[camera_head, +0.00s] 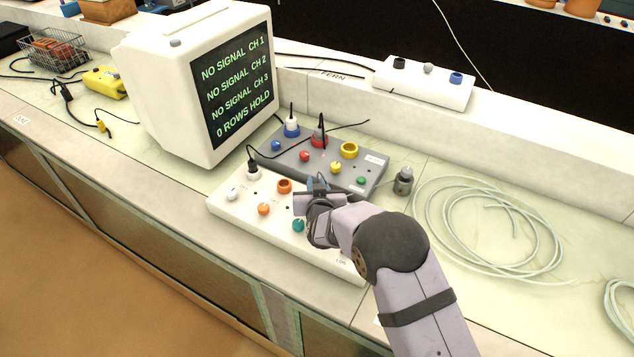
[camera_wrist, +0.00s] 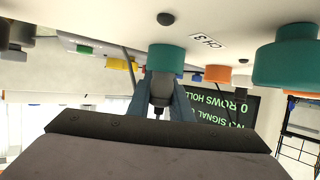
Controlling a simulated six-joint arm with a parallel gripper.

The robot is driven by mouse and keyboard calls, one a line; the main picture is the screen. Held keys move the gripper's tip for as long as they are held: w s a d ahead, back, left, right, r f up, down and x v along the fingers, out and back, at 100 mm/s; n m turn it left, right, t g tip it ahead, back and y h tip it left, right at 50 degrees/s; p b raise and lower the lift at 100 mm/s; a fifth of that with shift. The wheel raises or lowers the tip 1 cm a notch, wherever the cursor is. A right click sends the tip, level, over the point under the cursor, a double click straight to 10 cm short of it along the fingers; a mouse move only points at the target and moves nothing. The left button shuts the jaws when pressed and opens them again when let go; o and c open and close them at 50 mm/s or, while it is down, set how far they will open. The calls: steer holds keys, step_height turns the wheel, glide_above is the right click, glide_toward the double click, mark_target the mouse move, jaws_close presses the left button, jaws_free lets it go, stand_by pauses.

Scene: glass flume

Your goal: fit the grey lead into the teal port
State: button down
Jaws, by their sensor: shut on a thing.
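My gripper (camera_head: 318,187) is over the right part of the white box (camera_head: 226,206). In the wrist view my gripper (camera_wrist: 166,92) is shut on a grey lead (camera_wrist: 160,90), with its dark grey plug between the fingers. The teal port (camera_wrist: 166,57), a round collar on the white box near the CH 3 label, is directly in line with the plug. The plug's end is at or close to the port; I cannot tell whether it is inside. In the head view my gripper hides the port and most of the lead. A teal knob (camera_head: 298,226) shows beside my gripper.
A grey box (camera_head: 375,181) with coloured ports and plugged leads stands just behind. A black lead (camera_head: 253,169) stands in the white box's left port. A grey cylindrical piece (camera_head: 403,180) stands to the right, near coiled tubing (camera_head: 480,267). The monitor (camera_head: 180,90) stands behind left.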

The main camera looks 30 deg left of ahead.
steer(key=shift+f, duration=0.15)
steer(key=c, duration=1.6)
jaws_free()
steer(key=shift+r, duration=0.2)
steer(key=b+v, duration=0.1)
steer(key=v, duration=1.1)
steer(key=shift+b, duration=0.4)
steer(key=shift+w+d, duration=0.1)
